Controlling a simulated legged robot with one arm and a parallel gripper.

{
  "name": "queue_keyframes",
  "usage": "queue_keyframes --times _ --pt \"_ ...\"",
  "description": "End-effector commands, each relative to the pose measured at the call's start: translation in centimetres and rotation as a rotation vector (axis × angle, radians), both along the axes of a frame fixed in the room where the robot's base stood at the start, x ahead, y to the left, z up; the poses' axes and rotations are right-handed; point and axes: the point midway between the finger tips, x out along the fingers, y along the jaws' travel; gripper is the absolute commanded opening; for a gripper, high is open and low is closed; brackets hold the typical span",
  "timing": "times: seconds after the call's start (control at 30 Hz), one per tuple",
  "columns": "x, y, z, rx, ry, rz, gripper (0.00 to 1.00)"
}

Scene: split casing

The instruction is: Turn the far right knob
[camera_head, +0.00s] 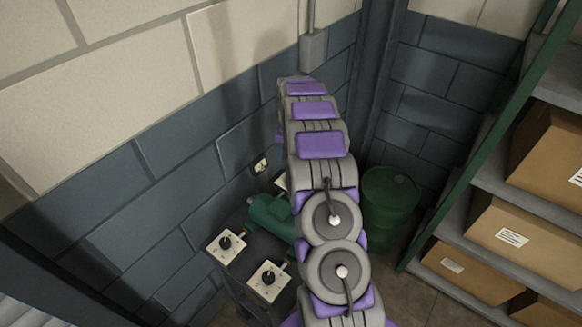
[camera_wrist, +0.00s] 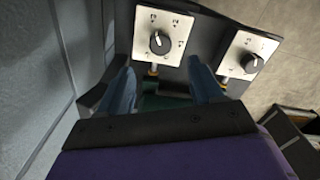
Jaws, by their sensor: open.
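In the wrist view, a black knob (camera_wrist: 159,42) with a pale pointer line sits on a white numbered plate, just beyond my fingertips. My gripper (camera_wrist: 160,68) is open and empty, its two blue fingers apart on either side below that plate. A second knob (camera_wrist: 249,63) on a tilted white plate is to the right of the right finger. In the head view, two black knobs on white plates show, one at the left (camera_head: 225,242) and one nearer (camera_head: 268,278). A further pale plate (camera_head: 281,182) is partly hidden behind my arm; my gripper is hidden there too.
A green motor-like casing (camera_head: 268,216) lies among the plates on a dark bench. A small pale fitting (camera_head: 261,166) is near the block wall. A green barrel (camera_head: 390,199) and a shelf of cardboard boxes (camera_head: 510,236) stand to the right.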

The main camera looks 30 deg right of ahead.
Motion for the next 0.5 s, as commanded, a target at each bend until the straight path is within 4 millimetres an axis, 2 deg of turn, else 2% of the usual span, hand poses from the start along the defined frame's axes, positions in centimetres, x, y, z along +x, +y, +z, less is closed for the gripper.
queue_keyframes --times 0.03,0.2,0.33,0.5 --pt "0.2 -0.1 1.3 -0.002 -0.006 0.0 0.66" --pt "0.1 -0.1 4.8 -0.001 -0.003 0.001 0.66" --pt "0.2 -0.1 6.7 0.0 -0.003 0.0 0.66" --pt "0.2 -0.1 8.0 0.001 -0.002 0.0 0.66"
